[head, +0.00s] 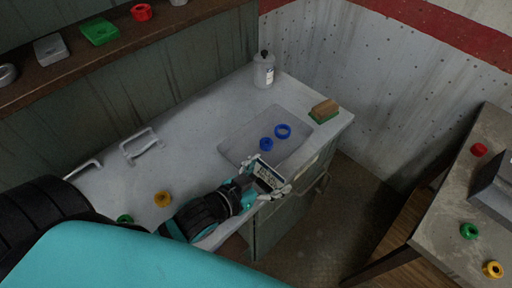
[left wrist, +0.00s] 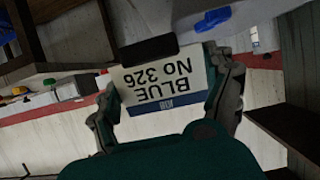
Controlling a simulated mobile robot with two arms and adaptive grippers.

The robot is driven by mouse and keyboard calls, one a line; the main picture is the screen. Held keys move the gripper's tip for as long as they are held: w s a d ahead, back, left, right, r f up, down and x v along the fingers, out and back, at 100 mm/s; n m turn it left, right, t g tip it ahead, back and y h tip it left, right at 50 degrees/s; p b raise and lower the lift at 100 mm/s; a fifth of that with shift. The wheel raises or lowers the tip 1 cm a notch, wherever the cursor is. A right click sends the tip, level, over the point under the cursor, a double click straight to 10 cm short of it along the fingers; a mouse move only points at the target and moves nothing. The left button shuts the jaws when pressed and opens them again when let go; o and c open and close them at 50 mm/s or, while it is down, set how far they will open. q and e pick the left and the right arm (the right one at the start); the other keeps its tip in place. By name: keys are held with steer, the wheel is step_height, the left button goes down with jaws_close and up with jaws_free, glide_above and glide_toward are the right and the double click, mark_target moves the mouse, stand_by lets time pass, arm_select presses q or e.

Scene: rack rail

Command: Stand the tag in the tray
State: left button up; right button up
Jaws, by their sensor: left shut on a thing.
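The tag (left wrist: 165,82) is a white plate reading "BLUE NO 326" with a blue strip along one edge. It appears upside down in the left wrist view. It also shows in the head view (head: 267,174). My left gripper (head: 268,180) is shut on the tag, with a finger at each side of it. It is near the front edge of a grey sunken basin (head: 236,148), which looks like the tray. My right gripper is not in view.
A grey counter (head: 190,140) holds the basin. A bottle (head: 264,72) stands behind it and a brown-green sponge (head: 324,110) lies at its right. A yellow ring (head: 162,199) and a green ring (head: 125,219) lie front left. Another table (head: 440,240) stands at right.

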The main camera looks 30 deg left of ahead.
arm_select(q)
steer(key=w+a, duration=0.2)
steer(key=a, duration=0.1)
steer(key=w+a+p, duration=0.1)
steer(key=w+a, duration=0.1)
steer(key=w, duration=0.1)
steer(key=w+a+f+p, duration=0.1)
steer(key=w+a, duration=0.1)
steer(key=a, duration=0.1)
steer(key=shift+w+a, duration=0.3)
steer(key=shift+a, duration=0.05)
steer(key=shift+w+a+f, duration=0.1)
steer(key=shift+w, duration=0.05)
steer(key=shift+f, duration=1.7)
steer(key=o, duration=1)
steer(key=shift+f, duration=0.1)
steer(key=v, duration=1)
steer(key=shift+s, duration=0.3)
steer(key=shift+v, duration=0.85)
